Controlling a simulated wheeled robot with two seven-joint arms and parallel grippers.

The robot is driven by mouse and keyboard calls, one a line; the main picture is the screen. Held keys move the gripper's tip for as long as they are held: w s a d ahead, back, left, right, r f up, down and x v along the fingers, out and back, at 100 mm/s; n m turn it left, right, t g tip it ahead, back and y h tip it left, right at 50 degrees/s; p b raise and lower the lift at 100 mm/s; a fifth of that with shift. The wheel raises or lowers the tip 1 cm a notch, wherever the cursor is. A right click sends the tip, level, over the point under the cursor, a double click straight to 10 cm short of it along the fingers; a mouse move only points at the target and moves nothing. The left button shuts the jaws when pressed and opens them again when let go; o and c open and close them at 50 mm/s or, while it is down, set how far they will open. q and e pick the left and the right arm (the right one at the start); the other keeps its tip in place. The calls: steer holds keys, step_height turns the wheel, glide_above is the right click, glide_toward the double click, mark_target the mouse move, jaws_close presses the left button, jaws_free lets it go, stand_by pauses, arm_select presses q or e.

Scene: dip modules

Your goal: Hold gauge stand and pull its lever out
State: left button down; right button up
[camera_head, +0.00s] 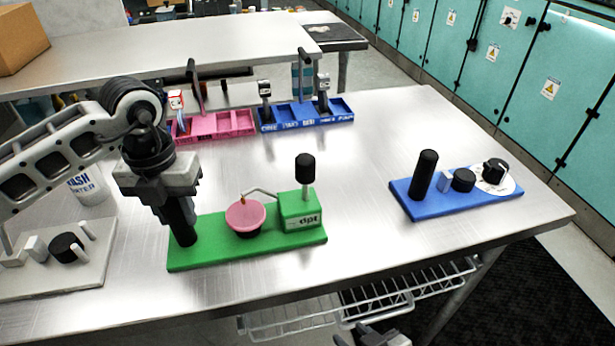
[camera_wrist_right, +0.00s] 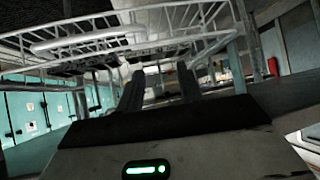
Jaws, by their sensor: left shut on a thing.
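The gauge stand (camera_head: 210,252) is a green base near the table's front edge. It carries a pink round dish (camera_head: 245,216), a bent thin metal rod, and a green box (camera_head: 300,211) marked "dpt". A metal rod with a black knob (camera_head: 305,168) rises upright from the box and looks like the lever. My left gripper (camera_head: 179,215) points down and is shut on the black upright handle (camera_head: 185,236) at the stand's left end. My right gripper (camera_head: 374,338) is low, below the table's front edge; its fingers stand apart and empty in the right wrist view (camera_wrist_right: 160,88).
A blue module (camera_head: 435,206) with black knobs lies at the right, and a grey module (camera_head: 50,272) at the left. Pink (camera_head: 222,135) and blue (camera_head: 290,124) trays stand behind. A wire rack (camera_head: 370,297) hangs under the table near my right gripper. Table between stand and blue module is clear.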

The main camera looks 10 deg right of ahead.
steer(key=c, duration=0.4)
steer(key=shift+d+r+n, duration=0.15)
steer(key=shift+r+n, duration=0.05)
steer(key=shift+n, duration=0.1)
jaws_close()
steer(key=a+r+n+t+y, duration=0.1)
steer(key=a+r+n+y, duration=0.3)
steer(key=r, duration=0.4)
steer(key=a+r+n+t+y, duration=0.2)
steer(key=r+n+y, duration=0.1)
steer(key=r+n, duration=0.4)
steer(key=a+r+n+t+y, duration=0.15)
steer(key=r+n+y, duration=0.25)
steer(key=r, duration=0.5)
steer(key=w+d+r+n+h, duration=0.2)
steer(key=w+r+n+h, duration=0.1)
steer(key=w+n, duration=0.3)
steer(key=shift+w+d+n+h, duration=0.3)
steer(key=shift+d+n, duration=0.05)
steer(key=shift+n, duration=0.05)
steer(key=shift+t, duration=0.25)
